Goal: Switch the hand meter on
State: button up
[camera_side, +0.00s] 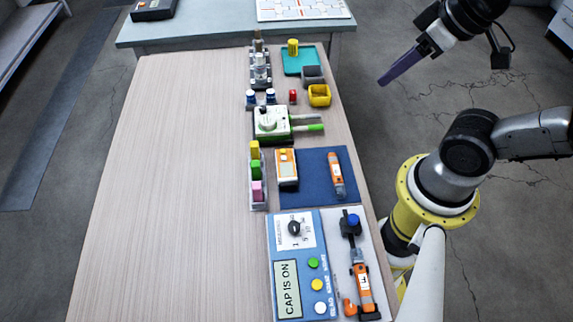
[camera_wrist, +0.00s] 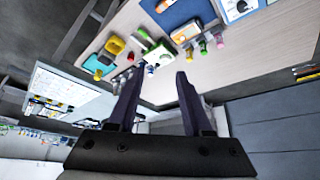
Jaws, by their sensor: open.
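An orange handheld meter (camera_side: 287,169) with a pale face and a yellow spot lies on the left edge of the blue mat (camera_side: 312,190). It looks like the hand meter; whether it is on cannot be read. An orange pen-shaped tool (camera_side: 336,174) lies on the mat's right side. Another orange tool (camera_side: 362,285) lies on the grey plate beside the blue panel. My gripper (camera_side: 383,82) is high beyond the table's right edge, well away from the meter. In the wrist view my gripper (camera_wrist: 158,78) has its two dark fingers apart and empty.
A blue panel (camera_side: 279,252) has a display reading "CAP IS ON", a black knob and several coloured buttons. Coloured blocks (camera_side: 256,170) stand in a rack left of the meter. A green-and-white device (camera_side: 270,122) sits behind it. The table's left side (camera_side: 165,190) is clear.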

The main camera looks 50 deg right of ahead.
grip_shut()
dwell(1.6)
